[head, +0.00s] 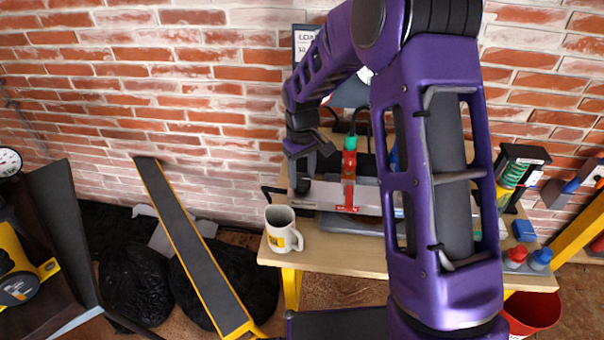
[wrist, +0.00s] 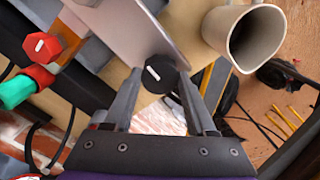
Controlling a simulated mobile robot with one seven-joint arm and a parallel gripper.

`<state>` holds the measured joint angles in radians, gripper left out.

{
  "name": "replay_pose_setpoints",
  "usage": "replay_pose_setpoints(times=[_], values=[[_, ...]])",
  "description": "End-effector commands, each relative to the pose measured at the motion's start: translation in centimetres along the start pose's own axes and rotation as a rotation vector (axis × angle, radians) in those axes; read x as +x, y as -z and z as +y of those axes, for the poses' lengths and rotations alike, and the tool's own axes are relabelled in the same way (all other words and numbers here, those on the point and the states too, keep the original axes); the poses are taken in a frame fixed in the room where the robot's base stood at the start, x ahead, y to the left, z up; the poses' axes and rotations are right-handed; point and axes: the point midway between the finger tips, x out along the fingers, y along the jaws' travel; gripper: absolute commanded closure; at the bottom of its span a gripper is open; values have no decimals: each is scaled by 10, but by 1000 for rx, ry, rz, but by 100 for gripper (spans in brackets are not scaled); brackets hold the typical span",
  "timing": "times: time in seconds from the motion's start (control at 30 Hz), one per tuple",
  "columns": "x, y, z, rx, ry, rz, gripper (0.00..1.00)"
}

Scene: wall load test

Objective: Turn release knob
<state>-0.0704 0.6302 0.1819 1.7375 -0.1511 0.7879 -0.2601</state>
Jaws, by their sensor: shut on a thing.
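A round black knob (wrist: 160,73) with a white mark line sits at the end of a grey metal plate (wrist: 118,30) in the wrist view. My gripper (wrist: 161,80) has one finger on each side of the knob and is shut on it. In the head view my gripper (head: 306,165) reaches down to the left end of the grey metal device (head: 330,197) on the workbench. The knob is mostly hidden there by my fingers. A red six-sided knob (wrist: 42,48) and a green fitting (wrist: 15,92) are at the left of the wrist view.
A white mug (head: 281,232) stands on the bench (head: 340,258) close to the device's left end; it also shows in the wrist view (wrist: 243,35). A brick wall is behind. Red and blue bottles (head: 528,257) stand at the right. A red bucket (head: 532,312) is below.

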Motion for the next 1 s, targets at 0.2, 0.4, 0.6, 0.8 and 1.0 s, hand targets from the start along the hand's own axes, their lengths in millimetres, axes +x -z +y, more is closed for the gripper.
replay_pose_setpoints(times=[0.2,0.4,0.6,0.8,1.0], values=[[-1,1,0,-23,-1,3,99],[-1,1,0,-25,-1,2,99],[-1,1,0,-25,-1,2,33],[0,0,0,-24,-1,1,14],[-1,0,0,-23,0,1,14]])
